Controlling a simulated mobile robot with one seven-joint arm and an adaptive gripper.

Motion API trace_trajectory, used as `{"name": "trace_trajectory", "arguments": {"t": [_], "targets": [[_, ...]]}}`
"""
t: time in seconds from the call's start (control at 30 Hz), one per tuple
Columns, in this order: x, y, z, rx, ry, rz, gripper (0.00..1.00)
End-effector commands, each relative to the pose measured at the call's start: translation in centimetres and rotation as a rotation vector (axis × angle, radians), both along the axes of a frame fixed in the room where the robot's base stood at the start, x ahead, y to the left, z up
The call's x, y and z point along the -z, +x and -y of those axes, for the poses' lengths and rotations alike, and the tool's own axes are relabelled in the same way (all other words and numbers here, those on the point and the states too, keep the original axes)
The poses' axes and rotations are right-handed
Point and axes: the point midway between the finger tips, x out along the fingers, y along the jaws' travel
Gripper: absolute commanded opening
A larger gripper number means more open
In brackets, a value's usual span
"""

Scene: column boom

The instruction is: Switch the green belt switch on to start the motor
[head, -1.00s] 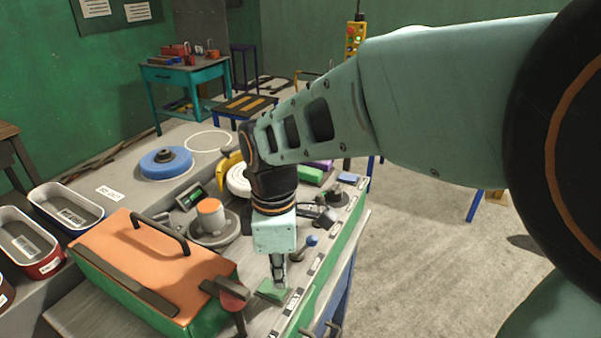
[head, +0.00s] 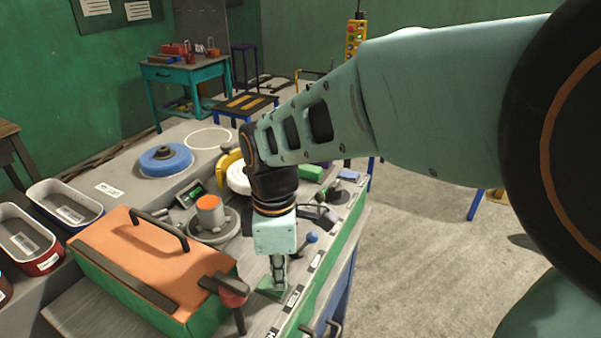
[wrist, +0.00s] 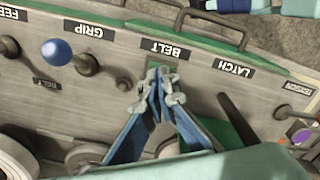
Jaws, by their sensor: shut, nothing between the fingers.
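The green belt switch (head: 279,294) is a small green plate on the grey panel, at the front edge of the bench in the head view. In the wrist view parts of the green switch (wrist: 240,128) show around my fingers, beside the upside-down BELT label (wrist: 166,50). My gripper (head: 277,287) points down with its fingertips shut and empty, right at the switch. In the wrist view the shut fingertips (wrist: 160,85) cover most of the switch. I cannot tell whether they touch it or which way it is tipped.
A blue-knobbed lever (wrist: 57,50) stands on one side of the switch, and a dark lever (wrist: 236,118) near the LATCH label on the other. A green box with an orange lid (head: 145,255) lies left of my gripper. Open floor (head: 410,240) lies to the right.

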Motion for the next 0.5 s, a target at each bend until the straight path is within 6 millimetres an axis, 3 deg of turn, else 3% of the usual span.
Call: {"name": "trace_trajectory", "arguments": {"t": [0.5], "targets": [[0.86,0.00,0.00,0.000,0.000,0.000,0.00]]}}
